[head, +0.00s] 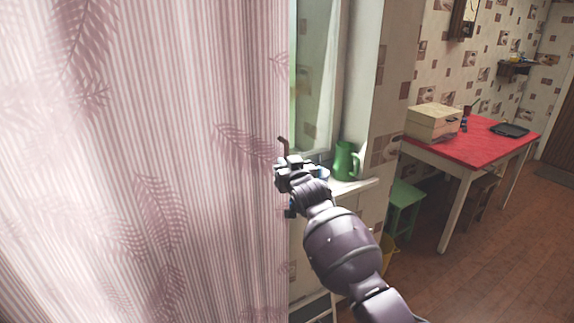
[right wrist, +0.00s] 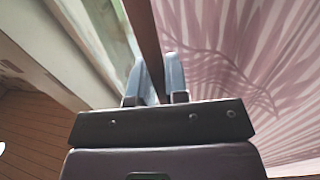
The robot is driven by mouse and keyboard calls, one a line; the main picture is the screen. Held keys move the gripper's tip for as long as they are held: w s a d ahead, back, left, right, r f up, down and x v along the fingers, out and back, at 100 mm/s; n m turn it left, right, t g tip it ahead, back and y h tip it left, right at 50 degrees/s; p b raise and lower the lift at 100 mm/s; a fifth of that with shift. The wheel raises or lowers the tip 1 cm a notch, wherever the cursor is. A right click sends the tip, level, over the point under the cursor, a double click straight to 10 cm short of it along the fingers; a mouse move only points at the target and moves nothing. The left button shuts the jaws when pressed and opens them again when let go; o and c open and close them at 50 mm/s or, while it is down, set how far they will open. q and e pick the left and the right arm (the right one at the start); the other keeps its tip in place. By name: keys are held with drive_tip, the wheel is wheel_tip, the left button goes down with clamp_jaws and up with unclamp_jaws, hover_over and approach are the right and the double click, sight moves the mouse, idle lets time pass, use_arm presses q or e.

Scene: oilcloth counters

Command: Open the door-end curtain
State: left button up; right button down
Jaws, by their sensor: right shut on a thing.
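A pink striped curtain (head: 150,150) with darker fern prints fills the left half of the head view and covers what is behind it. Its right edge hangs beside the window glass (head: 316,80). My right gripper (head: 284,168) is at this edge, in front of the sill. It is shut on a thin brown rod (head: 283,147). In the right wrist view the rod (right wrist: 146,45) runs up from between the fingers (right wrist: 157,84), with the curtain (right wrist: 235,60) on its right. The rod's top end is out of view. My left gripper is not in view.
A green jug (head: 346,160) stands on the white windowsill (head: 352,188), close to my right gripper. Further right are a green stool (head: 403,205) and a red-topped table (head: 483,147) with a box (head: 433,122) and a dark tray (head: 510,130). Bare floor (head: 500,260) lies in front.

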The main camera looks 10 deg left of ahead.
drive_tip(key=shift+r, duration=0.1)
drive_tip(key=c, duration=1.2)
unclamp_jaws()
drive_tip(key=shift+o, duration=0.2)
drive_tip(key=shift+s, duration=0.1)
drive_tip(key=v, duration=1)
drive_tip(key=shift+s, duration=0.3)
drive_tip(key=shift+d, duration=0.15)
